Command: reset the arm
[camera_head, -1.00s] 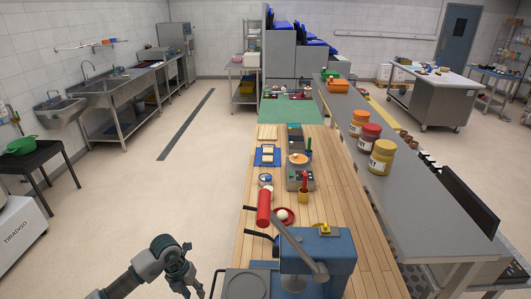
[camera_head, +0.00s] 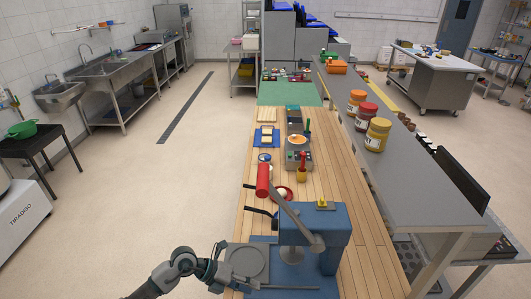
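My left arm comes in from the lower left, bent at a grey joint. My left gripper (camera_head: 222,276) is at the bottom of the head view, at the left front edge of the blue press (camera_head: 327,220) and its round grey plate (camera_head: 246,262). Its dark fingers overlap the dark handle area beside the plate, so I cannot tell whether they are open or shut, or whether they touch it. The press has a long grey lever (camera_head: 296,218) slanting up to the left. My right gripper is out of view.
The wooden counter (camera_head: 345,200) carries a red bottle (camera_head: 263,180), a scale (camera_head: 298,158) and a blue tray (camera_head: 257,138). Several jars (camera_head: 377,135) stand on the grey shelf (camera_head: 400,180) to the right. The floor (camera_head: 170,190) left of the counter is clear.

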